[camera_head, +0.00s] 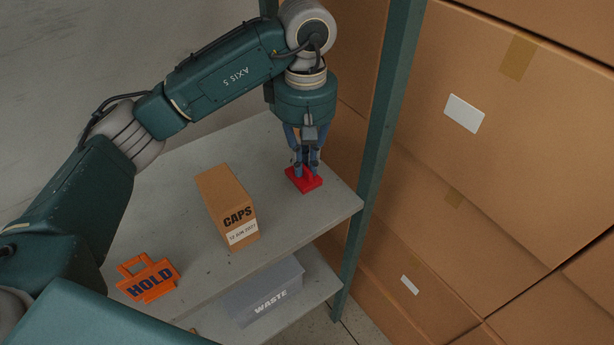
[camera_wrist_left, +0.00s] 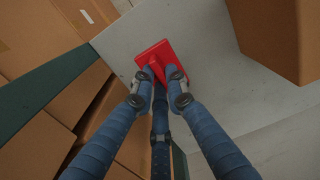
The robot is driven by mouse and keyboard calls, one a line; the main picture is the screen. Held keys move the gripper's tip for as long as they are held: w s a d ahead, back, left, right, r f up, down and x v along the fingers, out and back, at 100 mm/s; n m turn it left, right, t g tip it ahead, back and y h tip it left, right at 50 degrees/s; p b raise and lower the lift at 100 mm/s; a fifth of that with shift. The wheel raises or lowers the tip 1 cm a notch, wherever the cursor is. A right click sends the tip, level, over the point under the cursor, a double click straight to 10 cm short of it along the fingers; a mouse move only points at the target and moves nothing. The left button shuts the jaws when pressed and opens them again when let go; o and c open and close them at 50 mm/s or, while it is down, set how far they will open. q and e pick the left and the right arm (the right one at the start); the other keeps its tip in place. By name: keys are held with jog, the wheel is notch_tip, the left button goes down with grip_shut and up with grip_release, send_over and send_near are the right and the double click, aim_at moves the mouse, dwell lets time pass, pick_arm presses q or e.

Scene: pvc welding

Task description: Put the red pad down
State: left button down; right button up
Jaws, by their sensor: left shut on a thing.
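The red pad (camera_head: 312,185) is at the right end of the grey upper shelf (camera_head: 285,225), near the shelf's right edge and the green post. It has a flat square plate with a raised grip on top. My left gripper (camera_head: 306,170) points down over it, with its blue fingers shut on the grip. The left wrist view also shows the pad (camera_wrist_left: 152,53) between the fingertips (camera_wrist_left: 162,82). The plate looks to be at the shelf surface, but I cannot tell whether it touches. My right gripper is not in view.
A brown CAPS box (camera_head: 222,200) stands left of the pad on the shelf. An orange HOLD tag (camera_head: 150,282) lies farther left. A grey WASTE bin (camera_head: 265,290) sits on the lower shelf. The green post (camera_head: 385,130) and stacked cartons (camera_head: 500,170) stand close on the right.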

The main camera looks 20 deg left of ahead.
aim_at(305, 180)
pick_arm(q)
jog(key=shift+s+f+p, duration=0.2)
jog(key=shift+f+p, duration=0.05)
jog(key=shift+f, duration=0.4)
jog(key=shift+s+f+p, duration=0.2)
jog(key=shift+f, duration=0.4)
jog(key=shift+w+f+p, duration=0.15)
jog(key=shift+f+p, duration=0.05)
jog(key=shift+f, duration=0.4)
jog(key=shift+w+f+p, duration=0.15)
jog(key=shift+f, duration=0.7)
jog(key=shift+s, duration=0.1)
jog(key=shift+f, duration=0.2)
jog(key=c, duration=2)
grip_release()
jog(key=shift+o, duration=1.3)
jog(key=shift+r, duration=0.35)
notch_tip(305, 180, up, 4)
jog(key=shift+f+b, duration=0.1)
jog(key=shift+b, duration=1)
notch_tip(305, 180, up, 8)
jog(key=shift+b, duration=0.5)
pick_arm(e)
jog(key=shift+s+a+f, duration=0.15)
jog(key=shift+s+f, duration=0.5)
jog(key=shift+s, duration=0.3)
pick_arm(q)
jog(key=shift+f, duration=0.1)
